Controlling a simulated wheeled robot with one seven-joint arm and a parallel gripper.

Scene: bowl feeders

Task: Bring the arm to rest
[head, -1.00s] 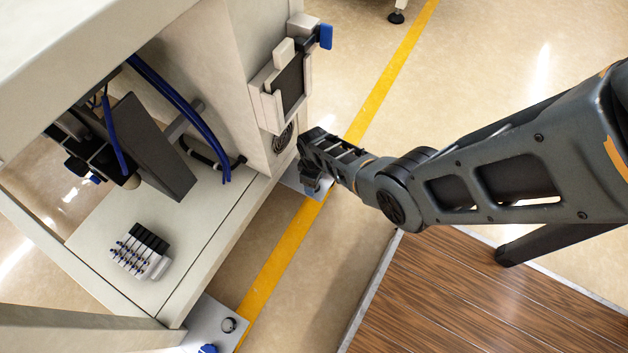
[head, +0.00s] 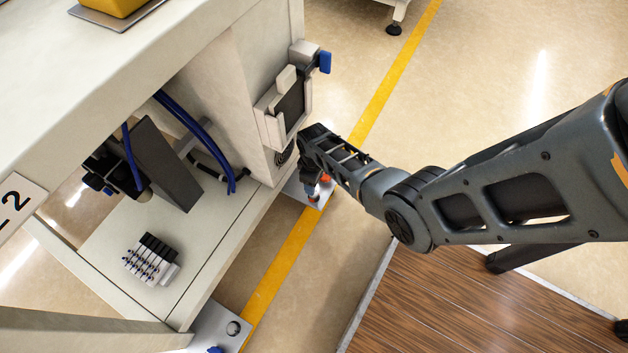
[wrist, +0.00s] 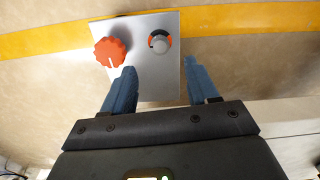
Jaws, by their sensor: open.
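My arm (head: 510,195) reaches in from the right in the head view and ends beside the cabinet of the machine. My gripper (wrist: 160,85) shows in the wrist view with its two blue fingers spread apart and nothing between them. Below or beyond the fingers is a metal plate (wrist: 150,85) with a red knob (wrist: 109,52) and a smaller grey knob with an orange and black ring (wrist: 160,42). The left finger is close to the red knob in the picture; I cannot tell whether they touch. In the head view the gripper is mostly hidden behind the wrist.
The white machine frame (head: 225,75) stands left of my arm, with a switch box (head: 285,105) on its side. A valve block (head: 150,260) sits on its lower shelf. A yellow floor line (head: 385,80) runs past. A wooden platform (head: 460,300) lies at bottom right. Open floor is at upper right.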

